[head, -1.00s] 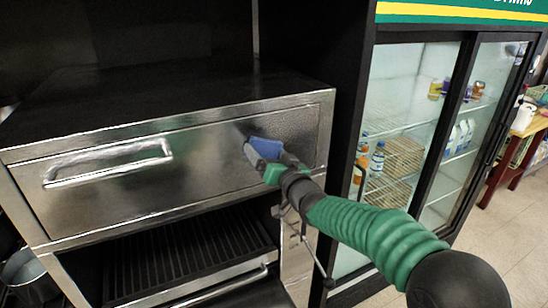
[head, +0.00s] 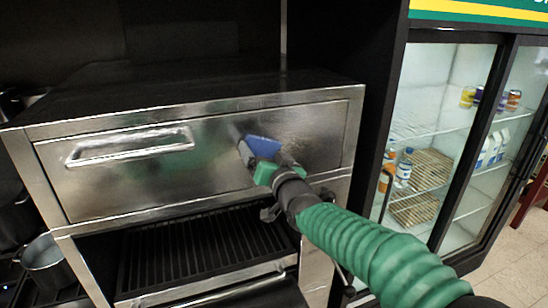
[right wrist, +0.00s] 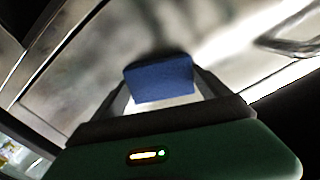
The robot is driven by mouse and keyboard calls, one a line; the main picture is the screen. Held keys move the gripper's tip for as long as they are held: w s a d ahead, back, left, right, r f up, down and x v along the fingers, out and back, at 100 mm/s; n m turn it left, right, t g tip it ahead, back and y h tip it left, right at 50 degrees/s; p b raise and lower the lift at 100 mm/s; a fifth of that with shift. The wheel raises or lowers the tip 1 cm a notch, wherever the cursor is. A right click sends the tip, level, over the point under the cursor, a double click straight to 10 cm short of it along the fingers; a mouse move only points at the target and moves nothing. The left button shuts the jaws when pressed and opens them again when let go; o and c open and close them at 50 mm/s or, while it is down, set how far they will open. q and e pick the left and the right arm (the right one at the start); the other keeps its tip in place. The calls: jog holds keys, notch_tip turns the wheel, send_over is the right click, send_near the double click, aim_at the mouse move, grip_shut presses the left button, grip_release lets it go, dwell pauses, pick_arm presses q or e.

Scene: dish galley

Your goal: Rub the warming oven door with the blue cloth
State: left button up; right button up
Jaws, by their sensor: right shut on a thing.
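The warming oven door (head: 100,190) is a wide brushed-steel front with a bar handle (head: 130,147) on its left part. My right gripper (head: 258,160) is shut on the blue cloth (head: 262,147), in front of the door's right half. In the right wrist view the cloth (right wrist: 158,78) sits between the two fingers, up close to the steel door (right wrist: 110,45). I cannot tell for sure whether the cloth touches the door. My left gripper is not in view.
Below the door is an open bay with a dark ribbed rack (head: 190,250) and a lower handle. A glass-door fridge (head: 440,150) with bottles and cans stands to the right. A metal pot (head: 48,262) is at the lower left.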

jog(key=shift+s+a+r, duration=0.1)
jog(key=shift+s+a, duration=0.15)
jog(key=shift+a, duration=0.5)
jog(key=b+v, duration=0.5)
jog(key=v, duration=0.1)
jog(key=shift+d, duration=0.1)
jog(key=shift+w, duration=0.1)
jog(key=b+v, duration=0.1)
jog(key=v, duration=0.2)
jog(key=shift+b, duration=0.35)
